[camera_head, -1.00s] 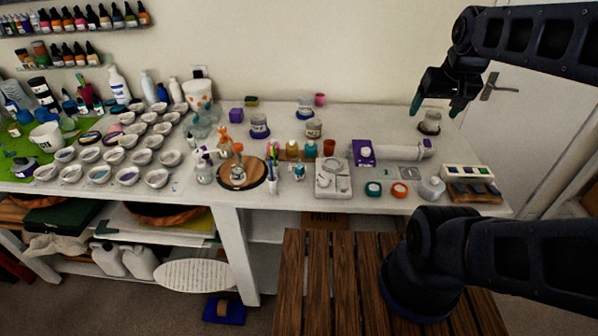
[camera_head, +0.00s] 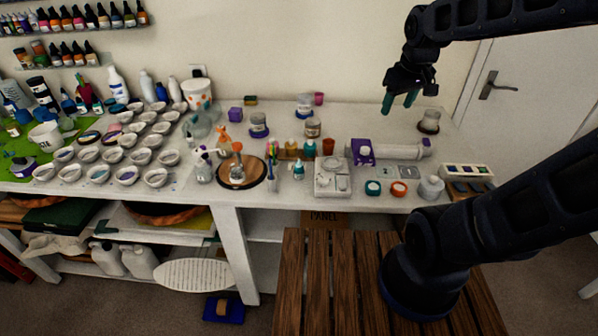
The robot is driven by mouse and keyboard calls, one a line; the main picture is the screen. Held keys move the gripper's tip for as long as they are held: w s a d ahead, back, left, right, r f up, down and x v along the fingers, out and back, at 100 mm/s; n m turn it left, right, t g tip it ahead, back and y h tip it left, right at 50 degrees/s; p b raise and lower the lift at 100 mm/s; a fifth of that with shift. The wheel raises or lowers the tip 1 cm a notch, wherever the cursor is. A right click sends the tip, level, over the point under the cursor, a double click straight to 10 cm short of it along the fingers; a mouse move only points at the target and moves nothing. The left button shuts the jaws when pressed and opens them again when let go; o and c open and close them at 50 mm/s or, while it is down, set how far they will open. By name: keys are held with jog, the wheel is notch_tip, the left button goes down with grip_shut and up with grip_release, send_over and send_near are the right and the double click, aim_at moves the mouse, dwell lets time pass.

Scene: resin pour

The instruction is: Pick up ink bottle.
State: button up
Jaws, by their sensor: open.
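Which item is the ink bottle I cannot tell for sure. Several small bottles stand mid-table: an amber bottle (camera_head: 291,149), a teal bottle (camera_head: 310,149) and a pale bottle with a teal cap (camera_head: 298,169). Rows of dropper bottles (camera_head: 90,18) also sit on the wall shelves at upper left. My gripper (camera_head: 398,102) is open and empty, with its teal fingertips pointing down. It hangs above the back right of the table, up and right of the small bottles and touching nothing.
A white scale (camera_head: 332,179) and a purple box (camera_head: 362,152) with a paper roll (camera_head: 400,150) stand at right. A round wooden board (camera_head: 241,184) and a pen cup (camera_head: 272,182) are left of the bottles. Many white cups (camera_head: 127,175) crowd the left.

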jog(key=w+a+f+n+g, duration=0.1)
jog(key=w+a+f+n, duration=0.1)
jog(key=a+f+n, duration=0.35)
jog(key=w+a+f+n+g, duration=0.1)
jog(key=w+a+f+n, duration=0.15)
jog(key=a, duration=0.55)
jog(key=n+g, duration=0.1)
jog(key=n, duration=0.5)
send_over(299, 163)
jog(key=shift+h, duration=0.3)
jog(key=f, duration=0.7)
jog(key=shift+s+d+f, duration=0.1)
jog(key=shift+s+f, duration=0.1)
jog(key=shift+f, duration=0.4)
notch_tip(299, 163, down, 5)
jog(key=shift+f, duration=0.1)
jog(key=shift+w+f, duration=0.2)
jog(key=shift+f, duration=1.15)
jog(key=shift+w+f, duration=0.2)
jog(key=shift+f, duration=1.1)
jog(key=c, duration=1.1)
jog(key=shift+r, duration=0.1)
